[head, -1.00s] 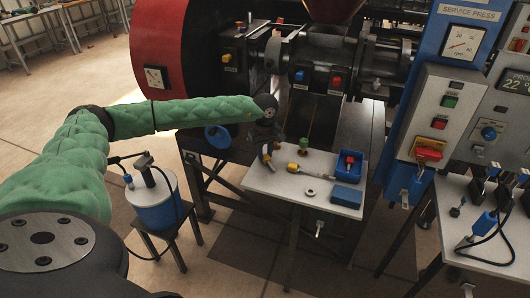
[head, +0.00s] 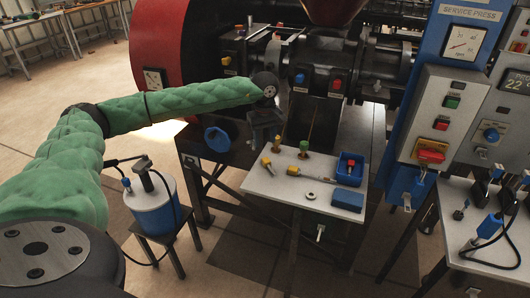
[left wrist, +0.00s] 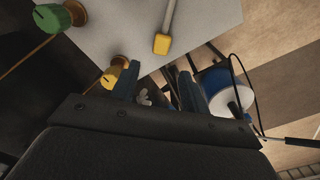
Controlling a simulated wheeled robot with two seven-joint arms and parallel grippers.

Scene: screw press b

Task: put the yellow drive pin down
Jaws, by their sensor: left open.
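The yellow drive pin (head: 267,162), a block-like yellow head on a grey shaft, lies near the left edge of the small white table (head: 262,185). In the left wrist view the pin (left wrist: 162,43) lies on the white top, ahead of the fingers and apart from them. My left gripper (head: 263,138) is open and empty just beyond the table's back left corner. Its two fingers (left wrist: 158,78) stand wide apart in the left wrist view. My right gripper is not in view.
A yellow knob (head: 277,142) and a green knob (head: 304,147) stand along the table's back edge. A yellow-handled tool (head: 294,171), a washer (head: 310,195), a blue tray (head: 340,175) and a blue block (head: 347,200) are on the top. The front left is clear.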

